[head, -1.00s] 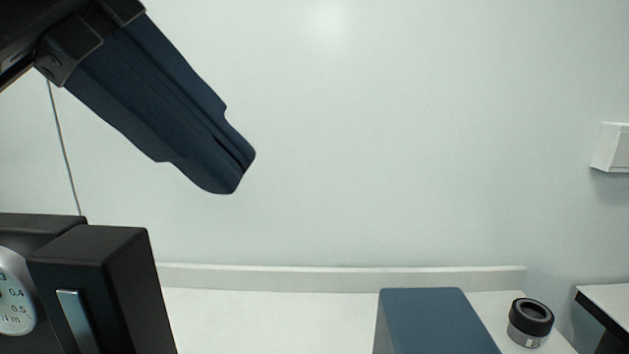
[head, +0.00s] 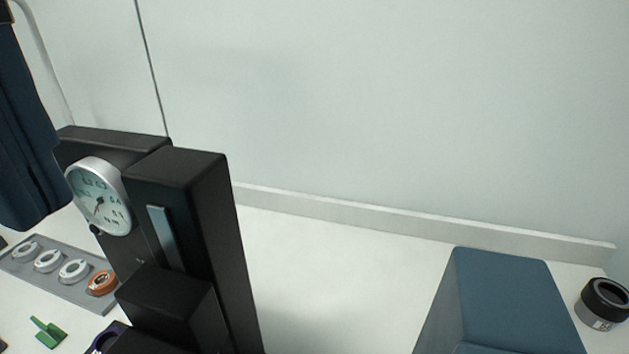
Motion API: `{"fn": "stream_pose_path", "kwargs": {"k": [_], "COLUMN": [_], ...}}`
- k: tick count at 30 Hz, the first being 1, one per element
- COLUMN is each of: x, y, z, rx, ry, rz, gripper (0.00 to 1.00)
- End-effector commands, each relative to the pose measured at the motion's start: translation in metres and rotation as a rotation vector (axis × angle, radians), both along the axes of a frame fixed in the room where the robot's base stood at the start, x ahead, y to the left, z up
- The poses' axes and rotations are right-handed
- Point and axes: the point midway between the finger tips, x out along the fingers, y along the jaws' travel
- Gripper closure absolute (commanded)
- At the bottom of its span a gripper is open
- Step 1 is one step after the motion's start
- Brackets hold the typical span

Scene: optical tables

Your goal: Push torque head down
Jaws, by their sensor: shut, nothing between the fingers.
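A tall black torque tester (head: 205,200) stands on the white table at left centre. It carries a round silver-rimmed dial (head: 98,196) and a metal strip on its column. A black block that looks like the torque head (head: 165,305) juts from the column's front, below the strip. Its lower part is cut off by the picture's bottom edge. My gripper (head: 35,215) is at the left edge, its dark blue fingers shut, empty and pointing down. In the picture it is left of the dial, apart from the torque head. Its upper part is out of view.
A grey tray (head: 75,290) holds several rings, one orange. A green piece (head: 48,332) and a partly cut-off purple-and-black part (head: 106,340) are nearby. A blue box (head: 505,300) and a black-and-grey cylinder (head: 603,303) stand at right. The table between tester and box is clear.

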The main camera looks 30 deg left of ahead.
Motion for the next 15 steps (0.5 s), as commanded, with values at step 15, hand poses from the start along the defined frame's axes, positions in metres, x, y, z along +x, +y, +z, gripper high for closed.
{"fn": "stream_pose_path", "kwargs": {"k": [15], "x": [0.000], "y": [-0.001], "z": [-0.084], "rx": [-0.005], "ry": [-0.002], "rz": [-0.002], "gripper": [1.00]}}
